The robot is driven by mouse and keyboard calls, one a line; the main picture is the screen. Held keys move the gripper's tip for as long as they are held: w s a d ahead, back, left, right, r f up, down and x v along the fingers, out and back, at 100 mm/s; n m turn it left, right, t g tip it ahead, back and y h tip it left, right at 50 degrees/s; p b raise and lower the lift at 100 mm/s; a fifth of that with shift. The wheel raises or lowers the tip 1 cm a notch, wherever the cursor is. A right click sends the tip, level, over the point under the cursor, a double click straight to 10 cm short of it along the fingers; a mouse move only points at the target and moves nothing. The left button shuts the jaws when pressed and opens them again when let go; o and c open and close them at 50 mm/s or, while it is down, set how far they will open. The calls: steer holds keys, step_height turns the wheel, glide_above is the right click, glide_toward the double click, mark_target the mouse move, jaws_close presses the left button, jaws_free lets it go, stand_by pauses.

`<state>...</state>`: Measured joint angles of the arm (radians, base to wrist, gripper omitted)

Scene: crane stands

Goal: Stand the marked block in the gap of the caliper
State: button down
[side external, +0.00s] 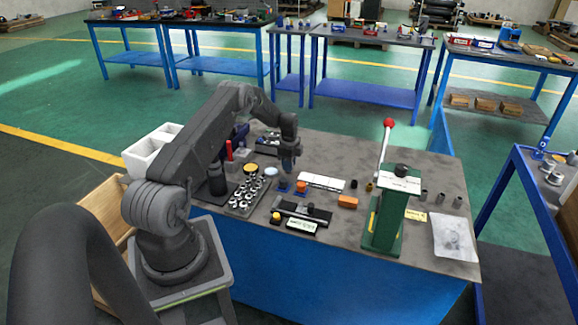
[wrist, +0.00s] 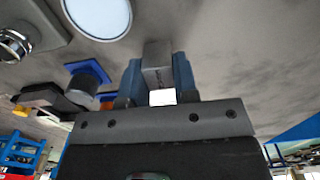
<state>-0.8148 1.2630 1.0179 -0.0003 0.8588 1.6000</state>
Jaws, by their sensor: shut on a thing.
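My gripper (wrist: 158,85) is shut on a grey block (wrist: 157,56) with a white mark on its near end. In the wrist view the block sits between the two blue fingers. In the side external view my gripper (side external: 289,168) is above the bench, near the small blue pads; the block cannot be made out clearly there. A dark tool with a long grey bar, which looks like the caliper (side external: 303,209), lies near the bench's front edge behind a small label card. Its gap is too small to tell. The caliper cannot be made out in the wrist view.
A tray of metal parts (side external: 243,196) lies left of the caliper. Blue pads, one with an orange knob (side external: 301,187), lie behind it. A white strip (side external: 322,181), an orange block (side external: 347,202) and a tall green press (side external: 384,222) stand rightward.

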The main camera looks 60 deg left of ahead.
steer(key=r, duration=0.4)
steer(key=shift+s+a, duration=0.1)
steer(key=shift+s, duration=0.1)
steer(key=s+a+r, duration=0.3)
steer(key=s+r, duration=0.3)
steer(key=s, duration=0.4)
glide_above(289, 208)
step_height(289, 208, down, 5)
steer(key=shift+r, duration=0.2)
steer(key=shift+f, duration=2.35)
steer(key=c, duration=0.9)
jaws_free()
steer(key=shift+f, duration=0.15)
